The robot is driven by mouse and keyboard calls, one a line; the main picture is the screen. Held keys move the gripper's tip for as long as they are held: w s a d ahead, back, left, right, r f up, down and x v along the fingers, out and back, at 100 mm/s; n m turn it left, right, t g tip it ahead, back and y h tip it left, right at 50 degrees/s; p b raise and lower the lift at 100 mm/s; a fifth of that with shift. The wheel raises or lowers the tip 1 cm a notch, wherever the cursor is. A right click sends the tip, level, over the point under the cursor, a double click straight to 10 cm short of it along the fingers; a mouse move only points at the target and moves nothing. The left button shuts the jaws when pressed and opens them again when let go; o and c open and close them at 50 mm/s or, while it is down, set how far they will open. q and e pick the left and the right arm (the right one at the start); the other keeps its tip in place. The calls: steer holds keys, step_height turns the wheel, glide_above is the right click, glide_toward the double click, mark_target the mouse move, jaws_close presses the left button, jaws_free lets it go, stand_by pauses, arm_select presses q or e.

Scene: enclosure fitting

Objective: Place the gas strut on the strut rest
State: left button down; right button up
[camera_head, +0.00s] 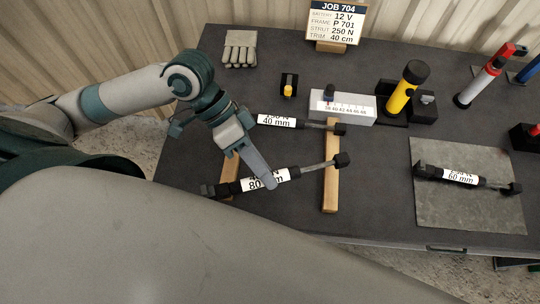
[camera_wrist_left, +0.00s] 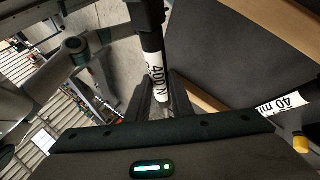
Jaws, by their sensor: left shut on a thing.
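My left gripper (camera_head: 268,184) is shut on a black gas strut with a white label (camera_head: 282,176) ending in "80 mm". In the left wrist view the fingers (camera_wrist_left: 162,98) close around this strut (camera_wrist_left: 150,38) at its "400 N" label. The strut rest is two wooden bars, the right one (camera_head: 331,185) clear to see and the left one (camera_head: 231,150) partly behind my arm. The held strut spans both bars; I cannot tell whether it touches them. A second strut (camera_head: 284,122), marked "40 mm", lies across the bars farther back. My right gripper is out of view.
A third strut (camera_head: 462,177), marked "60 mm", lies on a grey mat (camera_head: 470,215) at right. Dark table is bare between rest and mat.

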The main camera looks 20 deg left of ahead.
arm_select(q)
steer(key=w+a+f+b, duration=0.2)
steer(key=w+f+b, duration=0.2)
steer(key=w, duration=0.4)
steer(key=shift+f+b, duration=0.3)
steer(key=shift+f, duration=0.15)
steer(key=shift+f, duration=0.1)
step_height(320, 180, down, 3)
steer(key=shift+r+p, duration=0.2)
steer(key=shift+p, duration=0.25)
steer(key=shift+f, duration=0.6)
steer(key=shift+f, duration=0.1)
steer(key=c, duration=1.6)
jaws_free()
steer(key=shift+o, duration=0.2)
